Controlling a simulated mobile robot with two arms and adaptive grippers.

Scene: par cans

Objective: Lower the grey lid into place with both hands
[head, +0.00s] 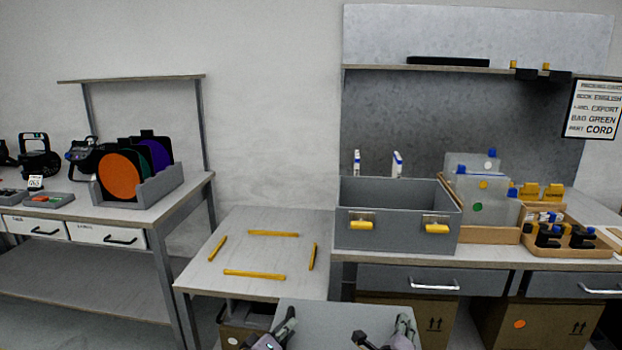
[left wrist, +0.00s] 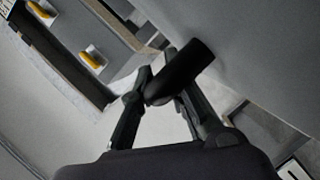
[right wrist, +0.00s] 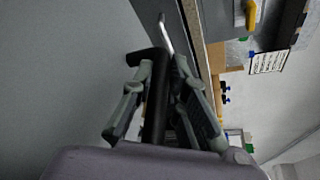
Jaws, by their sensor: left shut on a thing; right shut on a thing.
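The grey lid (head: 335,318) is at the bottom of the head view, held in front of the benches. My left gripper (head: 284,328) is at its left side, and in the left wrist view (left wrist: 160,95) it is shut on a black handle (left wrist: 185,70). My right gripper (head: 398,332) is at its right side, and in the right wrist view (right wrist: 155,75) it is shut on another black handle (right wrist: 157,100). The open grey box (head: 385,236) with two yellow latches stands on the right bench, beyond the lid. The lid's lower part is cut off.
A low table (head: 265,260) with several yellow strips lies left of the box. Clear bins (head: 470,178) and a wooden tray (head: 570,250) stand close to its right. A left bench (head: 190,195) holds coloured discs in a grey rack (head: 150,188). Cardboard boxes (head: 435,320) sit below.

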